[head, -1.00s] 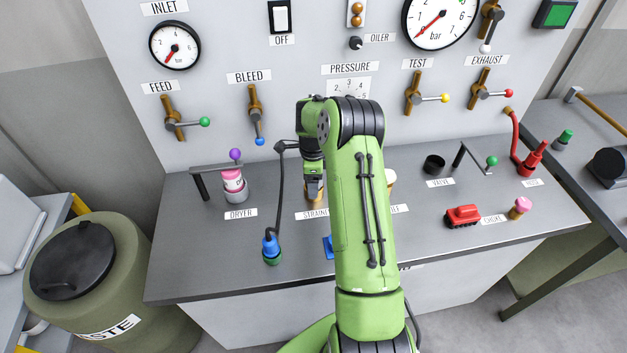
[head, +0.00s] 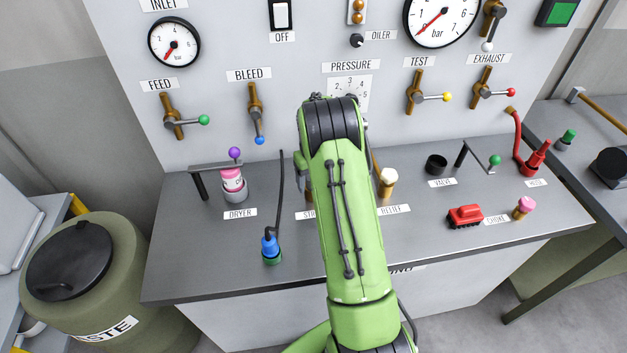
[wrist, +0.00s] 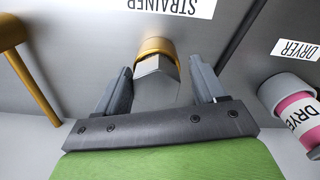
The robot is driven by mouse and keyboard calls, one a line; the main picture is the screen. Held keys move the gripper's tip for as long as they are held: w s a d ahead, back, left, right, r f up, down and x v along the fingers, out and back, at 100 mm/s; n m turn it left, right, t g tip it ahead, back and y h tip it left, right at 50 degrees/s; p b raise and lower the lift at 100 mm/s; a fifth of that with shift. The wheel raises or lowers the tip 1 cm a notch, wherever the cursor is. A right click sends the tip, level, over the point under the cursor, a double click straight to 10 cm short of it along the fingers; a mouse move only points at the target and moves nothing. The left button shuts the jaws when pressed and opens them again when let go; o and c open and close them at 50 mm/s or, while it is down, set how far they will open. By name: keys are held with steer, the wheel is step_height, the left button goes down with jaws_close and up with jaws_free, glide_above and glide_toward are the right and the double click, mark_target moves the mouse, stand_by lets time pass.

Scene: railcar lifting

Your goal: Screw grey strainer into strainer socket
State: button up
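The grey strainer (wrist: 156,84) is a faceted grey piece in the wrist view, between my fingers. A brass ring, which looks like the strainer socket (wrist: 156,46), sits around its far end by the STRAINER label (wrist: 172,6). How deep the strainer sits in it I cannot tell. My gripper (wrist: 162,84) is open, one finger on each side of the strainer, with a visible gap at least on the right side. In the head view my arm hides the strainer, the socket and most of the gripper.
A blue plug with a cable (head: 270,246) stands at the bench front. The white-topped relief part (head: 388,180) is just right of my arm. A brass rod (wrist: 30,75) shows in the wrist view.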

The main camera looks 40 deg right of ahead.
steer(key=c, duration=0.8)
steer(key=m, duration=0.5)
steer(key=shift+a+f, duration=0.1)
steer(key=shift+a, duration=0.05)
steer(key=m, duration=0.5)
steer(key=shift+c, duration=0.2)
steer(key=m+b, duration=0.1)
steer(key=m, duration=0.4)
steer(key=o, duration=0.8)
steer(key=shift+o, duration=0.2)
